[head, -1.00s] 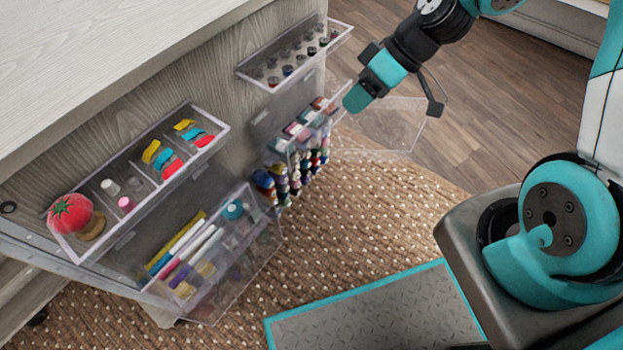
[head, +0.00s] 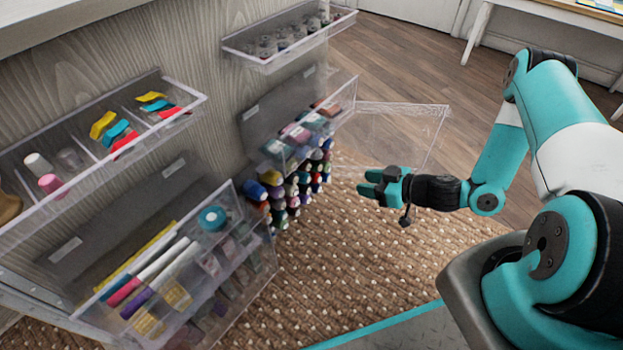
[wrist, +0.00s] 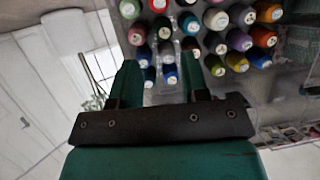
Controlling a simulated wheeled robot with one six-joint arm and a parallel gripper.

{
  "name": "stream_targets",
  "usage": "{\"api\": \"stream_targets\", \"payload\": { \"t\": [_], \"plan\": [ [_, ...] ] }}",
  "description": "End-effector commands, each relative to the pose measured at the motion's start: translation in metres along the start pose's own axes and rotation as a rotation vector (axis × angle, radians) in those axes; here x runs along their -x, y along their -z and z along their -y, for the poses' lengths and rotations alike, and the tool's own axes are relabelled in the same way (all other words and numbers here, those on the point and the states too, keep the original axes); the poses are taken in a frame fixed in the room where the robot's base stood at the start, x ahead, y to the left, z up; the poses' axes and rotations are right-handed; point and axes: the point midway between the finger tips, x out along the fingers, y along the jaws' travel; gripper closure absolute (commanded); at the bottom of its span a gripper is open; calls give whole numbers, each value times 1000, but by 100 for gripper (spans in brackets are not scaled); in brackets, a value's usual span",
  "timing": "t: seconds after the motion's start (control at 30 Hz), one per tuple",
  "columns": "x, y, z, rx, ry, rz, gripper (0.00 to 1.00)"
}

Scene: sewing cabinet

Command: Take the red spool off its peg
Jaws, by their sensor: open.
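Several thread spools (head: 300,187) on pegs hang in rows below a clear bin, ends facing outward. In the wrist view, a red spool (wrist: 158,5) is at the top edge, partly cut off, beyond my fingertips. Which spool it is in the head view is hard to tell. My gripper (head: 366,184) is open and empty, to the right of the rack and pointing at it, with a gap between. In the wrist view, my gripper (wrist: 159,72) has blue and dark spools showing between and beside its fingers.
A clear panel (head: 400,130) stands out behind my gripper. A clear bin (head: 345,100) sits above the spools, with a bobbin tray (head: 235,45) higher up. A bin of pens (head: 262,262) juts out at lower left. The space over the woven rug (head: 340,255) is open.

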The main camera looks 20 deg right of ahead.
Motion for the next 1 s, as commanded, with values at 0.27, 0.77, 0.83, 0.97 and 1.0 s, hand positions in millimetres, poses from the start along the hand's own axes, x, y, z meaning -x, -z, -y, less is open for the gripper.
{"api": "stream_targets", "payload": {
  "t": [0.27, 0.77, 0.83, 0.97, 1.0],
  "plan": [
    [-68, -6, 2, 8, 8, 0, 58],
    [-123, -8, 0, 5, 6, -1, 58],
    [-133, -10, 0, 5, 6, 0, 58],
    [-148, -7, 0, 5, 6, 1, 58],
    [-150, -6, 0, 2, 5, 1, 58]
  ]
}}
